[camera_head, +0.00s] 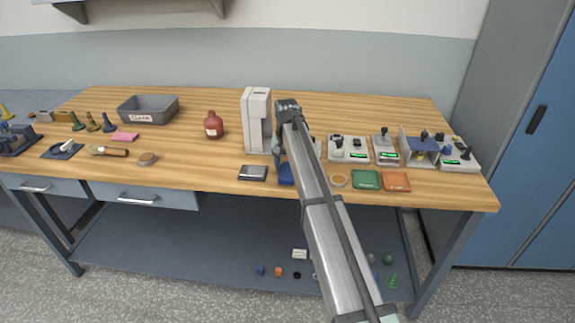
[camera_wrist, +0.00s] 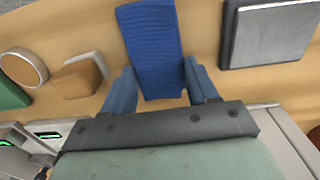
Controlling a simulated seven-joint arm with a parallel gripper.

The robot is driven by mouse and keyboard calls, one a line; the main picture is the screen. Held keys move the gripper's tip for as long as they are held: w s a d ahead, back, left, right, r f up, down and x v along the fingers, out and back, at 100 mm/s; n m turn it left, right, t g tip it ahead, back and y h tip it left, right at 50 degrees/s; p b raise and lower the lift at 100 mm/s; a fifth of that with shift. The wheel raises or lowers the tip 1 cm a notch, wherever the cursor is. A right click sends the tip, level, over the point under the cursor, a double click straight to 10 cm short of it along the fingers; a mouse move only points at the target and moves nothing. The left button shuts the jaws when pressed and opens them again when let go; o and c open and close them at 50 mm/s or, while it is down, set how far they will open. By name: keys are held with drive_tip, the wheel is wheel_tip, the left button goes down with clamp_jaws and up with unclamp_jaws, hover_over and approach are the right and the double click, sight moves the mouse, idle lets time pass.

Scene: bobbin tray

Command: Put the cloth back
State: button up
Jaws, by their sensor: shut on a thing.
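A blue ribbed cloth (camera_wrist: 152,45) lies between the two fingers of my gripper (camera_wrist: 160,88) in the wrist view. My gripper is shut on its near end, and the rest extends away from the fingers. In the head view the cloth (camera_head: 286,174) shows as a small blue patch below my gripper (camera_head: 281,160), near the table's front edge. I cannot tell whether it touches the table. A grey open bin (camera_head: 133,120) with a white label, which seems to read CLOTH, stands at the back left. Its inside looks empty.
Several small devices (camera_head: 348,150) stand at the right. The wood (camera_head: 180,135) between bin and bottle is clear.

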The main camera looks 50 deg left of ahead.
sight(287, 166)
drive_tip(key=shift+f, duration=0.1)
drive_tip(key=o, duration=1)
wheel_tip(287, 166, up, 12)
drive_tip(key=shift+a+r, duration=0.1)
drive_tip(key=shift+r, duration=0.05)
idle(0.3)
